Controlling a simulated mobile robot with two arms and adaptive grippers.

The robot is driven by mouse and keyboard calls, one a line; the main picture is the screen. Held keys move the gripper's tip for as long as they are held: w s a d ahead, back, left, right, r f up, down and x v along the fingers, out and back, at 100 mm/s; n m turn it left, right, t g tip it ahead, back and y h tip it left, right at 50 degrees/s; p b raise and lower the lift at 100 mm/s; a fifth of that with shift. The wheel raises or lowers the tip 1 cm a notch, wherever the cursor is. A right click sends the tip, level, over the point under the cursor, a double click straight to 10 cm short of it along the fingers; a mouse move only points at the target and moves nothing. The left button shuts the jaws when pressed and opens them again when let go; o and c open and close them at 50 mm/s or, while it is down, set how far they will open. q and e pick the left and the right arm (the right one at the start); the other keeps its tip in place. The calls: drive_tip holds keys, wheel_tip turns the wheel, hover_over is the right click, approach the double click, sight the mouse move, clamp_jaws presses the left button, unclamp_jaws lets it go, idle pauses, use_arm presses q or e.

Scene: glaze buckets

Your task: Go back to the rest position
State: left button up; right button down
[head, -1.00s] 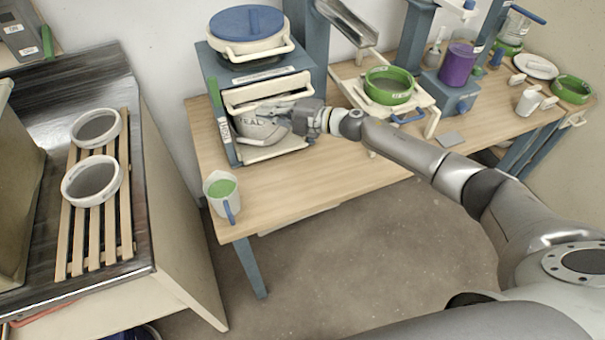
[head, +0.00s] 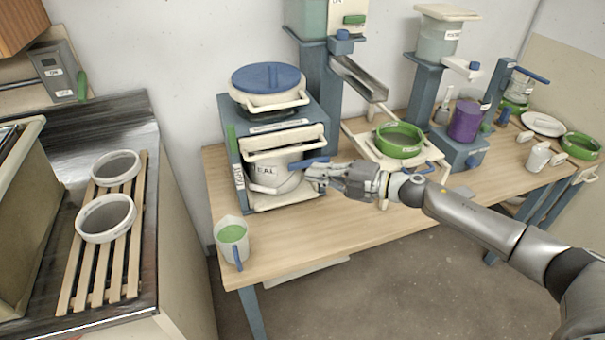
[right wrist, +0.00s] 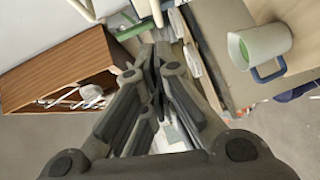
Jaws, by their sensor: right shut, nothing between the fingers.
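My right gripper (head: 318,174) is shut and empty in front of the blue-grey cabinet on the wooden table. It also shows in the right wrist view (right wrist: 155,62), with its fingers together. Right behind it, a white bucket (head: 270,178) with lettering that reads partly "EAL" sits in the cabinet's open bay. A blue handle (head: 308,162) sticks out just above the fingers; whether they touch it I cannot tell. My left gripper is not in view.
A pitcher of green liquid (head: 232,240) stands at the table's front left corner; the right wrist view shows it too (right wrist: 262,45). A green-rimmed sieve (head: 399,140) and a purple container (head: 466,122) are to the right. Two white bowls (head: 106,217) sit on a slatted rack at left.

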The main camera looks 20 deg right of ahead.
drive_tip(key=s+a+f+m+t+h, duration=0.45)
drive_tip(key=s+m+h, duration=0.2)
drive_tip(key=m, duration=0.65)
drive_tip(key=s+d+f+m+g+h, duration=0.15)
drive_tip(key=s+f+m+g, duration=0.25)
drive_tip(key=s, duration=0.6)
drive_tip(key=s+d+f+m+g+h, duration=0.1)
drive_tip(key=s+f+m+g+h, duration=0.25)
drive_tip(key=s, duration=0.65)
drive_tip(key=s+d+f+m+g+h, duration=0.1)
drive_tip(key=s+f+m+g, duration=0.4)
drive_tip(key=s, duration=0.5)
wheel_tip(320, 180, down, 26)
drive_tip(key=n+b, duration=0.1)
drive_tip(key=n, duration=0.1)
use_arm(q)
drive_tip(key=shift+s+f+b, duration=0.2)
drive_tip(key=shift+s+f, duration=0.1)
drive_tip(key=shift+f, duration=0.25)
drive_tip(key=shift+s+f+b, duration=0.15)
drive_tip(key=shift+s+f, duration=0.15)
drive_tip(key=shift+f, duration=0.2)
use_arm(e)
drive_tip(key=s+d+f+g, duration=0.2)
drive_tip(key=s+f, duration=1.5)
drive_tip(key=f, duration=0.1)
drive_tip(key=shift+s+d+f, duration=0.2)
drive_tip(key=shift+d+f, duration=0.05)
drive_tip(key=shift+d, duration=0.05)
